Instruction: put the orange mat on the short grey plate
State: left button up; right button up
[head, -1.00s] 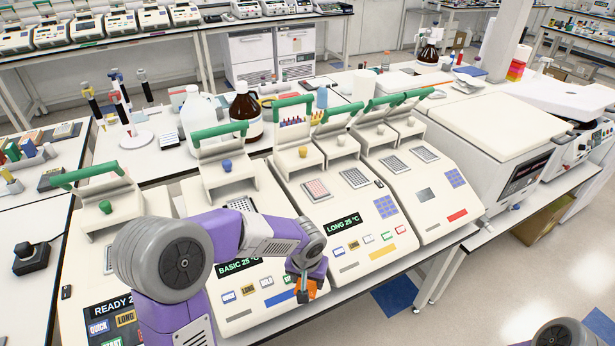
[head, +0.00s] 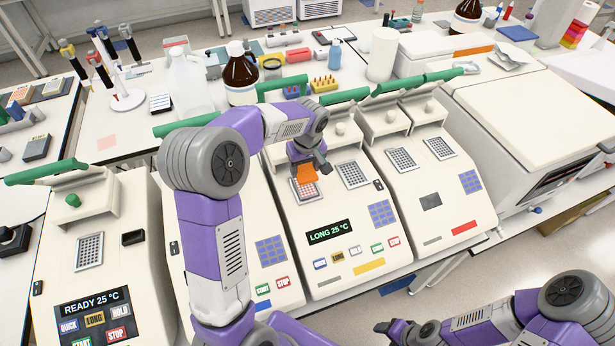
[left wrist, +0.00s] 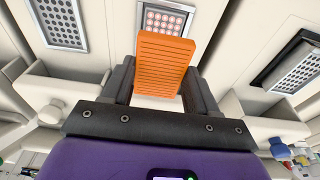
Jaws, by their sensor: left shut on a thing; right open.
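The orange mat (head: 306,174) is a thin ribbed slab, and it shows large in the left wrist view (left wrist: 164,65). My left gripper (head: 312,164) is shut on it and holds it over the front of the LONG cycler. A grey-framed plate with pinkish wells (head: 306,190) lies below the mat, which partly hides it; it also shows in the left wrist view (left wrist: 167,20). A grey well plate (head: 353,175) lies to its right on the same cycler. I cannot tell which plate is the short one. My right gripper (head: 384,328) is open and empty.
Raised lids with green handles (head: 337,97) stand behind the plates. The right-hand cycler bears two more grey plates (head: 402,159) and (head: 440,148). A READY cycler (head: 92,298) stands at the left. Bottles and a tube rack (head: 323,84) stand behind.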

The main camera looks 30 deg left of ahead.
aim_at(306, 187)
pick_arm(q)
jog(key=shift+f, duration=3)
jog(key=shift+f+b, duration=0.2)
jog(key=shift+b, duration=0.1)
jog(key=o, duration=1)
jog(key=shift+o, duration=0.2)
jog(key=shift+r, duration=0.1)
jog(key=shift+r+p, duration=0.25)
jog(key=shift+p, duration=0.05)
jog(key=r, duration=0.4)
jog(key=d+r, duration=0.1)
jog(key=r, duration=0.2)
jog(key=s+r, duration=0.1)
jog(key=r, duration=0.3)
jog(key=shift+d+r, duration=0.25)
jog(key=shift+r, duration=0.1)
